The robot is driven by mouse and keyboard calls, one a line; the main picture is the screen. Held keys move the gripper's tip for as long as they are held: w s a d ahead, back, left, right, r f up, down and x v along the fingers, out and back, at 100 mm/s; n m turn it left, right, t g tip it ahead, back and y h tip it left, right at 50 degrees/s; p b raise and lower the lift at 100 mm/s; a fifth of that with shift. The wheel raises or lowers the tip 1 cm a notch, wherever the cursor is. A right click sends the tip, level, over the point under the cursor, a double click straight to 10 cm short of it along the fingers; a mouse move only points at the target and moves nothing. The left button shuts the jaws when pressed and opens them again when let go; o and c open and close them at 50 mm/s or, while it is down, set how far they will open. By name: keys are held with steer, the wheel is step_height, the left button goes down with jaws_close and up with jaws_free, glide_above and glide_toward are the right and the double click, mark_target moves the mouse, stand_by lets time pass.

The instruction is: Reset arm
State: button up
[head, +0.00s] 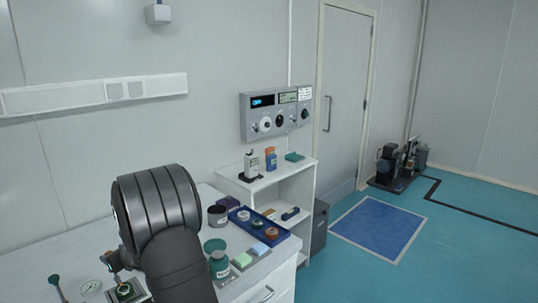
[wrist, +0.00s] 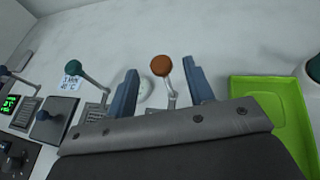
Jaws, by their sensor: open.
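My gripper (wrist: 160,68) shows in the wrist view with its two blue fingers spread apart. An orange-brown knob on a metal lever (wrist: 162,66) appears in the gap between them, with no finger visibly touching it. A second lever with a green knob (wrist: 73,68) stands to the left of the fingers, by a small label. In the head view my dark arm rises at the front left over the white bench (head: 75,255); its gripper cannot be made out there.
A bright green tray (wrist: 244,86) lies right of the fingers. In the head view, a blue tray (head: 276,240), jars (head: 219,264) and sponges crowd the bench right of my arm. A white shelf (head: 262,187) stands beyond, below a wall panel (head: 275,113). Floor at right is largely open.

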steer(key=v, duration=1.3)
glide_above(117, 278)
steer(key=f, duration=0.7)
steer(key=shift+w+a+f, duration=0.1)
steer(key=shift+w+a, duration=0.15)
steer(key=shift+a, duration=0.05)
step_height(117, 278, down, 5)
steer(key=shift+d+f, duration=0.1)
steer(key=shift+s+d+f, duration=0.15)
steer(key=shift+d+f, duration=0.1)
steer(key=shift+d, duration=0.05)
steer(key=s+d+r+n, duration=0.1)
steer(key=s+d+r, duration=0.6)
steer(key=d, duration=0.5)
steer(key=shift+s+r+n+g, duration=0.3)
steer(key=shift+s+n+g, duration=0.1)
steer(key=shift+s, duration=0.2)
steer(key=shift+o, duration=0.4)
